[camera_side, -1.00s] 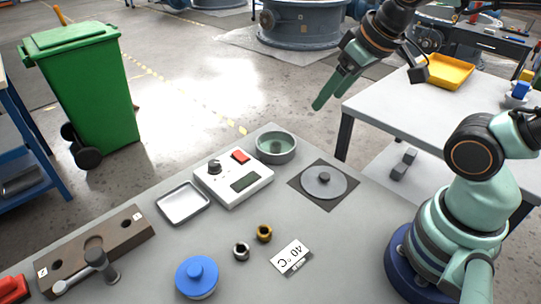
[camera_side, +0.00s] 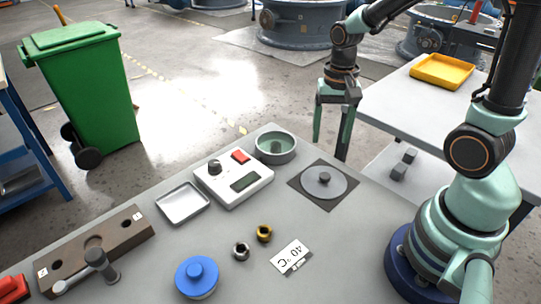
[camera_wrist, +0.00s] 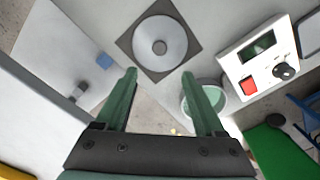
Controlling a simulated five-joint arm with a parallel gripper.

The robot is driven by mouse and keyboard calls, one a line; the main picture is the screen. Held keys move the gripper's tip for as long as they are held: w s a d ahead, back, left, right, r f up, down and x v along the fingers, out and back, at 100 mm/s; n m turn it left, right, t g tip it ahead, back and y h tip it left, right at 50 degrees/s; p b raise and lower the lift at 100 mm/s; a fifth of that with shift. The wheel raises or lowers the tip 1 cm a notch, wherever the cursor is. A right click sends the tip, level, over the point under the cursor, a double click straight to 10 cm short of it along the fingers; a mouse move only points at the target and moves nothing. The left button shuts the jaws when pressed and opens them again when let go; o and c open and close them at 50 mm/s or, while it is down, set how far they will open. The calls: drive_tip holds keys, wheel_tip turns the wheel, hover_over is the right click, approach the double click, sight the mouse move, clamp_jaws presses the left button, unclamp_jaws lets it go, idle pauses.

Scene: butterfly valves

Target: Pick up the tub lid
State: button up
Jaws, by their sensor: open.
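A flat grey round lid with a dark centre knob (camera_side: 335,187) lies on a dark square mat on the bench; I take it to be the tub lid. It also shows in the wrist view (camera_wrist: 174,52), just beyond the fingertips and centred between them. My gripper (camera_side: 330,147) is open and empty, pointing down, above and behind the lid in the side view. Its two green fingers also show in the wrist view (camera_wrist: 159,74). An open round green tub (camera_side: 262,151) stands to the left of the mat; it also shows at the right finger in the wrist view (camera_wrist: 213,98).
A white device with a red button (camera_side: 240,157) stands left of the tub. Nearby are a metal tray (camera_side: 183,203), a blue-lidded pot (camera_side: 197,274), two small rings and a "40 °C" card (camera_side: 291,257). A white table (camera_side: 400,112) stands behind at right.

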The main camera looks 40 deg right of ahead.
hover_over(325, 176)
drive_tip(key=f, duration=0.6)
drive_tip(key=shift+w+d+f, duration=0.2)
drive_tip(key=shift+w+f, duration=0.05)
drive_tip(key=f, duration=0.4)
drive_tip(key=shift+s+a, duration=0.2)
drive_tip(key=shift+s, duration=0.1)
drive_tip(key=shift+f, duration=0.7)
clamp_jaws()
